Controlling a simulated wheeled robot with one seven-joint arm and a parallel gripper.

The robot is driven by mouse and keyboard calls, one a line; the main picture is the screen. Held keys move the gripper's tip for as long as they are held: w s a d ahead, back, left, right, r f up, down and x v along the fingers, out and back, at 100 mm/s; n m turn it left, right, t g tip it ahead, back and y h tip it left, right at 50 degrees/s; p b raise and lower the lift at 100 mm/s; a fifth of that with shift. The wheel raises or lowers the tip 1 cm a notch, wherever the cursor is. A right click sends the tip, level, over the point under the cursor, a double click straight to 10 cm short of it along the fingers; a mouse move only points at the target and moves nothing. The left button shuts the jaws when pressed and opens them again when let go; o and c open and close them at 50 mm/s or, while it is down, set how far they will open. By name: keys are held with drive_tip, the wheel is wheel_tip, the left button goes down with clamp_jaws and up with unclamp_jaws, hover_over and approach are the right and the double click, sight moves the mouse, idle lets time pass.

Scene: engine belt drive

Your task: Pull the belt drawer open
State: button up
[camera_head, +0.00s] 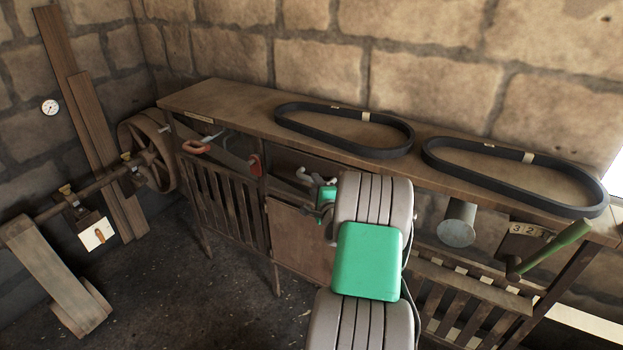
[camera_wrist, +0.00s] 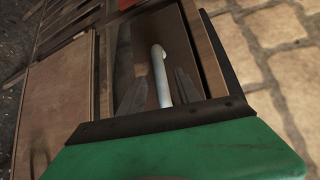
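The belt drawer (camera_head: 285,160) is a brown wooden front under the bench top, with a pale metal bar handle (camera_head: 304,176). In the wrist view the handle (camera_wrist: 159,66) runs lengthwise in front of the drawer front (camera_wrist: 178,50). My gripper (camera_wrist: 162,80) is open, with one dark finger on each side of the handle and a gap visible beside it. In the head view my gripper (camera_head: 321,190) is at the handle, partly hidden by my grey and green arm. The drawer looks shut, though my arm covers its right part.
Two black belts lie on the bench top (camera_head: 235,97). A red-handled tool (camera_head: 196,147) and a red tag (camera_head: 254,165) are left of the drawer. A green lever (camera_head: 550,248) sticks out at right. A flywheel (camera_head: 150,155) stands at left. The floor in front is clear.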

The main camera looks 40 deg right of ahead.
drive_tip(key=x, duration=0.4)
drive_tip(key=shift+w+d+p, duration=0.1)
drive_tip(key=shift+w+p, duration=0.05)
drive_tip(key=shift+p, duration=0.15)
drive_tip(key=shift+c, duration=0.6)
clamp_jaws()
idle(0.5)
